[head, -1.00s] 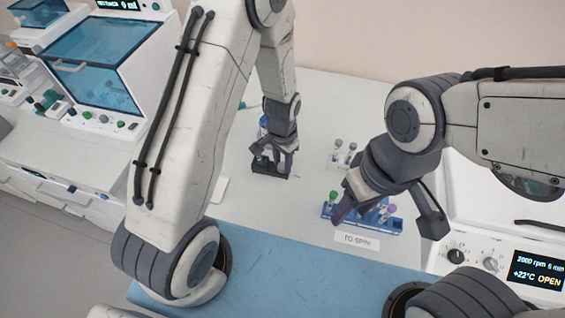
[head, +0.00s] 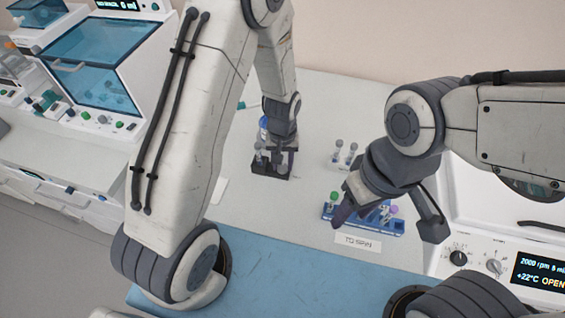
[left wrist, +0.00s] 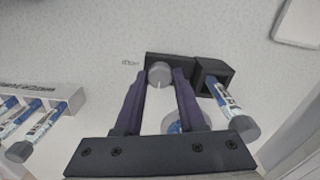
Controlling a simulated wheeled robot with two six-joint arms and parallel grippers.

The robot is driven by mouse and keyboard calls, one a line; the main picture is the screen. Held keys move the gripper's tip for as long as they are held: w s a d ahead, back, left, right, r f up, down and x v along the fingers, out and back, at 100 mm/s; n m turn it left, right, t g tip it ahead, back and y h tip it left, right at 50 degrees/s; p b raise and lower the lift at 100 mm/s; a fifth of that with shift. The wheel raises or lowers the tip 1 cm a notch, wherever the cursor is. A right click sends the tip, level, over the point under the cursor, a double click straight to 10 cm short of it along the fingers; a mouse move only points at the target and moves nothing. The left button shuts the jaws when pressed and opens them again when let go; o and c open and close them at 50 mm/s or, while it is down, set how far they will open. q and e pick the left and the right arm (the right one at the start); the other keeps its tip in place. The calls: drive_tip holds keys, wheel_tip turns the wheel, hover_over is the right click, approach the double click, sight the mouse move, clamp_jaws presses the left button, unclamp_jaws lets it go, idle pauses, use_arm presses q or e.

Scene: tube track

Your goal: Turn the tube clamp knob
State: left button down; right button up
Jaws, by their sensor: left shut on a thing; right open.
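The tube clamp is a small black block (left wrist: 185,62) with a round grey knob (left wrist: 160,73) that bears a white mark. In the left wrist view my left gripper (left wrist: 160,78) has its two dark fingers on either side of the knob, shut on it. A tube with a grey cap (left wrist: 243,127) sits tilted in the black holder at the block's right. In the head view the black clamp base (head: 270,172) stands on the bench, partly hidden by my left gripper (head: 284,152). My right gripper (head: 387,222) is open above the blue rack, apart from the clamp.
The blue rack (head: 345,215) holds several capped tubes, behind a "TO SPIN" label (head: 358,242). A small white rack (head: 343,163) with grey-capped tubes stands right of the clamp. A centrifuge panel (head: 500,260) is at lower right. The bench between is mostly clear.

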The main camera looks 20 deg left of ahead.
sight(283, 166)
use_arm(q)
drive_tip(key=shift+w, duration=0.1)
idle(0.4)
drive_tip(key=c, duration=0.5)
unclamp_jaws()
drive_tip(key=shift+r, duration=0.1)
wheel_tip(283, 166, up, 10)
drive_tip(key=b, duration=0.1)
drive_tip(key=shift+r+b, duration=0.2)
drive_tip(key=shift+b, duration=0.1)
drive_tip(key=s+d+r+m, duration=0.2)
drive_tip(key=s+m, duration=0.1)
drive_tip(key=s, duration=0.4)
drive_tip(key=s+d+r+m, duration=0.3)
drive_tip(key=s, duration=0.3)
drive_tip(key=s+d+r+m+h+b, duration=0.1)
drive_tip(key=s+d+r+m, duration=0.2)
drive_tip(key=s, duration=0.4)
drive_tip(key=shift+s+m, duration=0.3)
drive_tip(key=shift+r, duration=0.1)
drive_tip(key=shift+c, duration=0.7)
